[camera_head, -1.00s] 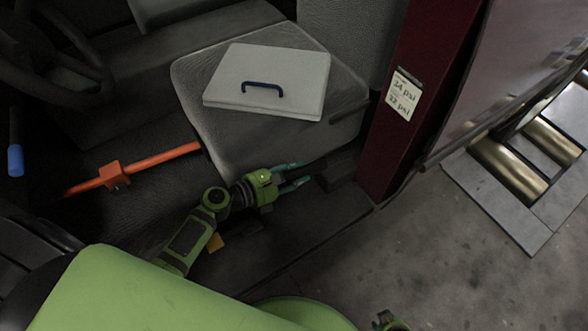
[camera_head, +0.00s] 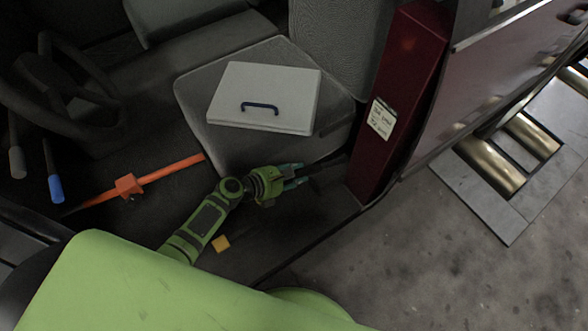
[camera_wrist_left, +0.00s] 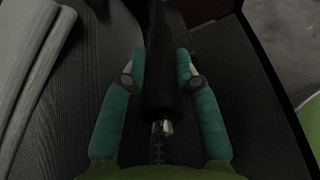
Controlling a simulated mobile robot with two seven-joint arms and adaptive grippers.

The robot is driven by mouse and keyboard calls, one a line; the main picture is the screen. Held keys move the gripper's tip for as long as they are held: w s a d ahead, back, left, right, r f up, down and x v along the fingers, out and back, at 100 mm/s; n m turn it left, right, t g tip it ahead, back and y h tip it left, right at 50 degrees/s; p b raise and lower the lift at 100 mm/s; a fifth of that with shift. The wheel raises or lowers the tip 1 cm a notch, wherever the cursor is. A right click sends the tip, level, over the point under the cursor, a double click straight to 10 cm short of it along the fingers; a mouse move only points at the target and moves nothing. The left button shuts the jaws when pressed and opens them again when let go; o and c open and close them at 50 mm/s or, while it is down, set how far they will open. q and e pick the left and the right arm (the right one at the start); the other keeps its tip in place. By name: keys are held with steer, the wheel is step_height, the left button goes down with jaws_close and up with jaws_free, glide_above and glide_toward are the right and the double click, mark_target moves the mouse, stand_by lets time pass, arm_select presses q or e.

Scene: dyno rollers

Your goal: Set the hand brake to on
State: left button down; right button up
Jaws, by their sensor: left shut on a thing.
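The hand brake (camera_head: 328,172) is a dark lever low beside the seat, near the dark red door pillar. It is hard to make out against the dark floor. In the left wrist view, its black grip (camera_wrist_left: 163,85) with a metal button at the end lies between the two teal fingers. My left gripper (camera_head: 303,175) is shut on the hand brake, with one finger on each side, as the left wrist view (camera_wrist_left: 162,68) also shows. The lever's base is hidden in shadow. My right gripper is not in view.
A grey seat (camera_head: 190,100) carries a light grey case (camera_head: 285,82) with a dark handle. An orange bar (camera_head: 170,170) lies left of my left arm. A steering wheel (camera_head: 105,80) is at the upper left. The red pillar (camera_head: 405,80) stands right of the gripper.

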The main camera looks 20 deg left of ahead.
arm_select(q)
steer(key=shift+w+d+r, duration=0.25)
steer(key=shift+d+r, duration=0.1)
steer(key=shift+r, duration=0.1)
steer(key=c, duration=0.9)
jaws_free()
steer(key=shift+c, duration=0.2)
steer(key=shift+s+a+f, duration=0.1)
steer(key=shift+a+f, duration=0.05)
steer(key=shift+a, duration=0.05)
steer(key=shift+s, duration=0.1)
steer(key=shift+s+a, duration=0.15)
steer(key=shift+a, duration=0.05)
steer(key=v, duration=1.1)
steer(key=shift+r, duration=0.25)
steer(key=shift+s, duration=0.1)
